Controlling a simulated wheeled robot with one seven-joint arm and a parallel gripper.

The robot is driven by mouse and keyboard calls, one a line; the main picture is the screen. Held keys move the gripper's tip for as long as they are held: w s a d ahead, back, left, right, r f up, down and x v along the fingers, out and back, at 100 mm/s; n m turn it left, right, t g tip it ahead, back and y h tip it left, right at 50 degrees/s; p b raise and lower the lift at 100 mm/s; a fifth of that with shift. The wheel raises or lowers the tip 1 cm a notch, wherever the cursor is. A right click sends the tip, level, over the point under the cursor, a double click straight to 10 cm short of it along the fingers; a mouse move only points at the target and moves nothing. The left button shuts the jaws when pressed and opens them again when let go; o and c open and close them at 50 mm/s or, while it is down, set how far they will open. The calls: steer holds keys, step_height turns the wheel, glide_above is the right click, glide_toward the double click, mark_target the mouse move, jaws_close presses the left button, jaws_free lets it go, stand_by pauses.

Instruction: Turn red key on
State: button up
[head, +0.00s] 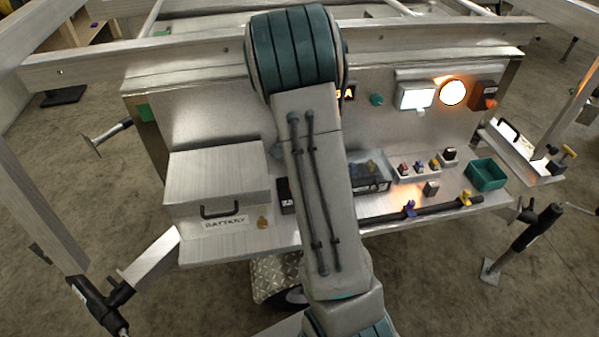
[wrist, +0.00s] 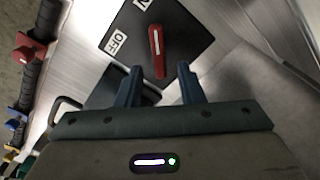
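The red key (wrist: 157,52) has a white stripe and stands on a black plate (wrist: 185,32) in the wrist view. An OFF label (wrist: 118,41) is to the left of the key, and part of a second label (wrist: 143,3) is cut off at the top edge. I see a gap on each side and cannot tell any contact. In the head view my arm hides the key and the gripper.
A battery box (head: 217,176) with a handle stands left on the metal shelf. Small coloured switches (head: 420,168), a green bin (head: 486,174) and a black bar (head: 425,212) with coloured clips lie right. Lit lamps (head: 453,92) are on the upright panel behind.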

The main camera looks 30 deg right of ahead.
step_height(320, 180, up, 12)
steer(key=shift+p, duration=0.4)
steer(key=shift+r, duration=0.1)
